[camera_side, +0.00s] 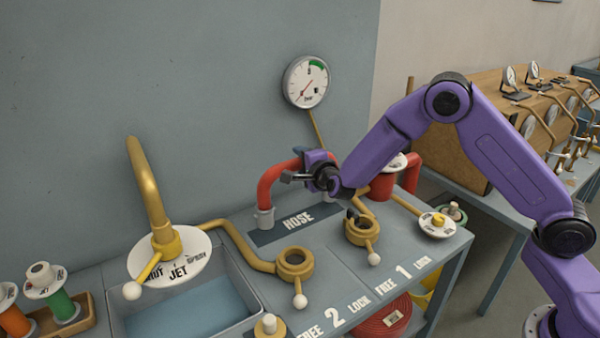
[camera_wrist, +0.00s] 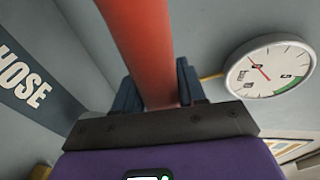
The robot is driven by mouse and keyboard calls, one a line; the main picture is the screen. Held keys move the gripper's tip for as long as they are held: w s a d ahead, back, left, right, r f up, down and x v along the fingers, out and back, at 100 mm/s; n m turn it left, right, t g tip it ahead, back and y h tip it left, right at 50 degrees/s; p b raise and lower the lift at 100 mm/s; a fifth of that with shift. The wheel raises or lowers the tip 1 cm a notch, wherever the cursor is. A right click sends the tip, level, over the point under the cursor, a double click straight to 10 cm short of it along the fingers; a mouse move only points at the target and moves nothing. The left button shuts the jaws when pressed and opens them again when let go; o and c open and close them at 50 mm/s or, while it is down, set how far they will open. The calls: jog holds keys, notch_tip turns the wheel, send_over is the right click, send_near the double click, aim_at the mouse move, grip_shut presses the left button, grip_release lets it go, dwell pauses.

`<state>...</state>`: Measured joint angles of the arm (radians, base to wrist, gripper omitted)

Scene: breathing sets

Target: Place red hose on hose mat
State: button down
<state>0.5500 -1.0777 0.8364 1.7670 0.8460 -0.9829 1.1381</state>
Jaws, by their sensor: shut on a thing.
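The red hose (camera_side: 268,190) is an arched tube with a grey end fitting (camera_side: 264,217) at its left end. The fitting is at the far left part of the dark hose mat (camera_side: 295,222), which is lettered HOSE. My gripper (camera_side: 296,178) is shut on the red hose near the top of its arch. In the wrist view the red hose (camera_wrist: 142,45) passes between my two dark fingers (camera_wrist: 158,92), and the mat (camera_wrist: 28,80) shows at the left. My gripper partly hides the right side of the hose; I cannot tell whether the fittings touch the mat.
A gauge (camera_side: 305,82) is on the wall behind. Brass ring locks (camera_side: 295,263) and (camera_side: 362,231) with white-knobbed levers stand in front. A basin (camera_side: 185,300) with a brass spout (camera_side: 150,190) is at left. A red cylinder (camera_side: 385,182) stands behind my arm.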

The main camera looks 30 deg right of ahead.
jog(key=shift+w+f, duration=0.2)
jog(key=shift+f, duration=0.75)
jog(key=shift+w+f, duration=0.2)
jog(key=shift+f, duration=0.85)
jog(key=c, duration=0.6)
grip_release()
jog(key=shift+f, duration=0.15)
jog(key=shift+c, duration=0.2)
